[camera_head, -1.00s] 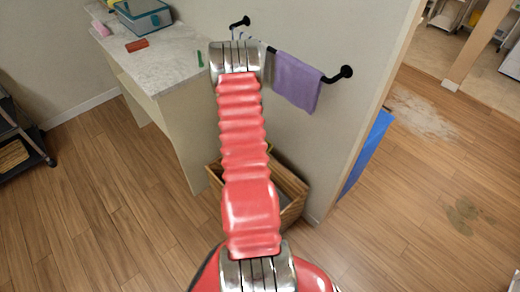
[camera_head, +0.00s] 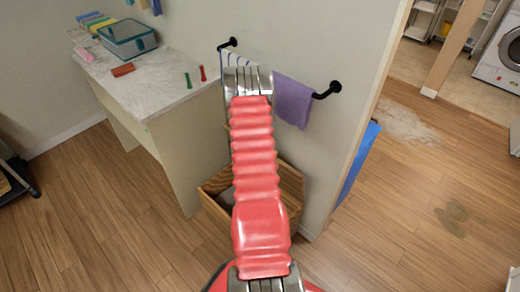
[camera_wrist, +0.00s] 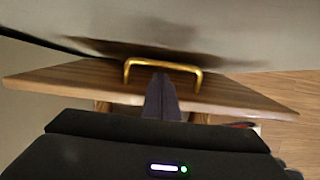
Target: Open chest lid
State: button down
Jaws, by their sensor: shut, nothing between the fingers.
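The wooden chest (camera_head: 213,207) stands on the floor against the wall in the head view, partly hidden behind my red arm. Its inside shows to the left of the arm, so the lid looks at least partly raised. In the wrist view the wooden lid (camera_wrist: 60,82) spans the picture, with a brass handle (camera_wrist: 163,64) on it. My gripper (camera_wrist: 161,82) is shut and empty, its dark fingertips at the middle of the handle. I cannot tell whether they touch it. The head view hides my gripper behind the arm.
A marble-topped counter (camera_head: 150,78) with a teal-edged box (camera_head: 130,40) stands left of the chest. A wall rail holds a purple towel (camera_head: 293,100) above the chest. The wall end and a blue panel (camera_head: 358,165) are to the right.

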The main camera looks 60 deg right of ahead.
dwell(0.3)
jog(key=shift+a+r, duration=0.25)
jog(key=shift+r, duration=0.4)
jog(key=shift+w+a+r, duration=0.25)
jog(key=shift+a+r, duration=0.4)
jog(key=shift+r, duration=0.1)
jog(key=w+a, duration=0.2)
jog(key=a, duration=0.9)
jog(key=shift+w, duration=0.15)
